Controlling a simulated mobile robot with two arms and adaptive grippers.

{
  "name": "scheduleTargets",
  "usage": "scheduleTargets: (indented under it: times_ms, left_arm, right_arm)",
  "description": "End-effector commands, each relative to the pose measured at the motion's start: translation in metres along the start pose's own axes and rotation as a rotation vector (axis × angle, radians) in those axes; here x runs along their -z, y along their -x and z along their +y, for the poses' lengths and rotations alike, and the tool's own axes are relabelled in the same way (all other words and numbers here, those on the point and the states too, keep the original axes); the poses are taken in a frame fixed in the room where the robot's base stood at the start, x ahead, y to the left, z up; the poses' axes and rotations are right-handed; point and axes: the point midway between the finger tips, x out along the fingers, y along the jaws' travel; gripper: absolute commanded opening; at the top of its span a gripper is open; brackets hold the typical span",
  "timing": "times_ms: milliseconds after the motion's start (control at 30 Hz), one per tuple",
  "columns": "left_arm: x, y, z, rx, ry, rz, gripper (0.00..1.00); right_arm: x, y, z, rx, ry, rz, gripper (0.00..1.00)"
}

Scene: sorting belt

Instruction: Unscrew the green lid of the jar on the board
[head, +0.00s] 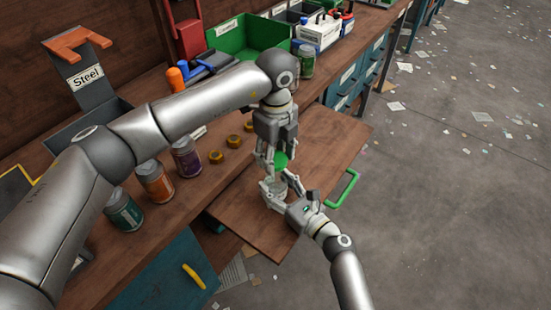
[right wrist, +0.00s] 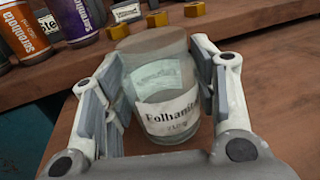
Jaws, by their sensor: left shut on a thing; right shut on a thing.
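The glass jar (head: 279,181) stands on the wooden board (head: 245,215), upright. In the right wrist view the jar (right wrist: 165,95) has a white label and sits between both fingers of my right gripper (right wrist: 160,105), which is shut on it. No lid shows on its top there. In the head view my right gripper (head: 276,191) holds the jar from the front right. My left gripper (head: 271,160) points down above the jar, shut on the green lid (head: 281,160). The lid is partly hidden by the fingers and appears apart from the jar.
Several labelled jars (head: 155,181) and yellow-brown nuts (head: 216,157) stand on the bench left of the board. A green bin (head: 250,37) and a "Steel" holder (head: 88,78) are behind. A green handle (head: 343,188) sits at the board's right edge.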

Motion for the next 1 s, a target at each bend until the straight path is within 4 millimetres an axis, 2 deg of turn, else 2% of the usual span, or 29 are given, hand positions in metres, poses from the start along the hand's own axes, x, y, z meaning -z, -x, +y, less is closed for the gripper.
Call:
scheduleTargets:
  times_ms: [67,100,300,700,867,1000]
  left_arm:
    - [0.000,-0.001,0.000,-0.001,0.000,0.000,0.19]
    - [0.000,-0.001,0.000,0.000,0.000,0.000,0.19]
    - [0.000,-0.001,0.000,0.000,0.000,0.000,0.19]
    - [0.000,-0.001,0.000,0.000,0.000,0.000,0.19]
    - [0.000,-0.001,0.000,0.000,0.000,0.000,0.19]
    - [0.000,-0.001,0.000,0.000,0.000,0.000,0.19]
  right_arm:
    - [0.001,0.000,0.000,0.000,0.000,0.001,0.00]
    - [0.001,0.000,0.000,0.000,0.000,0.001,0.55]
    - [0.000,0.000,0.000,0.000,0.000,0.001,0.79]
    - [0.001,0.005,0.000,0.001,0.000,0.002,0.79]
    - [0.002,0.027,-0.001,0.002,0.001,0.004,0.79]
    - [0.002,0.057,0.000,0.001,0.001,0.004,0.79]
